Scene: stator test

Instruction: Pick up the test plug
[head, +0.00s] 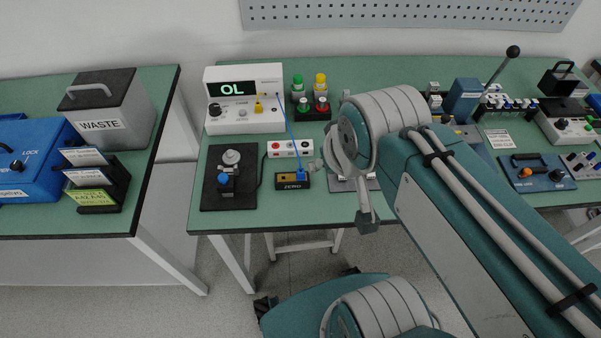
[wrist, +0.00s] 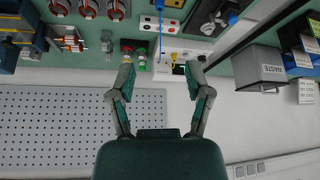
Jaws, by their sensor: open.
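A blue plug (head: 301,172) sits in the black block marked ZERO (head: 292,181) on the green bench; I take it for the test plug. A thin blue cable (head: 291,128) runs from it to the white meter (head: 244,98), whose display reads OL. The cable also shows in the wrist view (wrist: 160,35), with a blue end at the top edge (wrist: 160,4). My gripper (wrist: 152,52) is open, its two fingers spread wide with nothing between them. In the head view my arm covers most of it, just right of the ZERO block.
A white socket strip (head: 290,148) lies behind the ZERO block. A black plate with a blue-knobbed fixture (head: 227,178) stands to its left. Several capped items (head: 310,97) stand behind. The WASTE bin (head: 107,110) is on a separate left bench.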

